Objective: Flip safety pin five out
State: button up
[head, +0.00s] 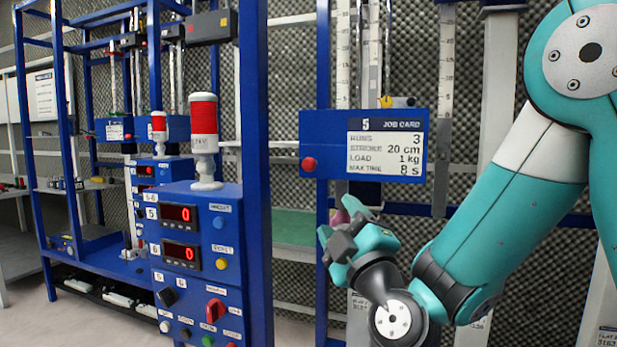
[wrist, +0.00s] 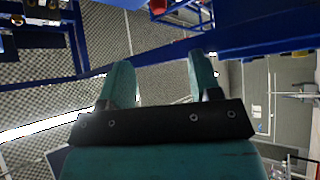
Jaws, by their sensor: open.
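The station with the blue job card panel marked 5 (head: 365,145) stands in the middle of the head view. A round red knob (head: 309,164) sits on the panel's left end; I cannot tell whether it is the safety pin. My gripper (head: 338,228) is below the panel, in front of the frame, with its fingers pointing up and left. In the wrist view my gripper (wrist: 160,78) has its two teal fingers apart with nothing between them. A small pink part (head: 340,216) shows just behind the fingers, partly hidden. No pin can be clearly made out in the wrist view.
A blue control box (head: 192,260) with counters 5 and 6, knobs and a red lamp (head: 203,125) stands to the left. A blue upright (head: 254,170) rises beside it. In the wrist view a blue beam (wrist: 255,42) crosses beyond the fingers. Grey foam walls (head: 280,90) lie behind.

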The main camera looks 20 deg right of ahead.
aim_at(311, 167)
jog(key=p+x, duration=0.5)
jog(key=p, duration=0.1)
jog(key=p+x, duration=0.5)
jog(key=x, duration=0.1)
jog(key=p+x, duration=0.5)
jog(key=p, duration=0.1)
jog(key=shift+w+r+p, duration=0.15)
jog(key=shift+r+p, duration=0.2)
jog(key=shift+r, duration=0.05)
jog(key=shift+w, duration=0.45)
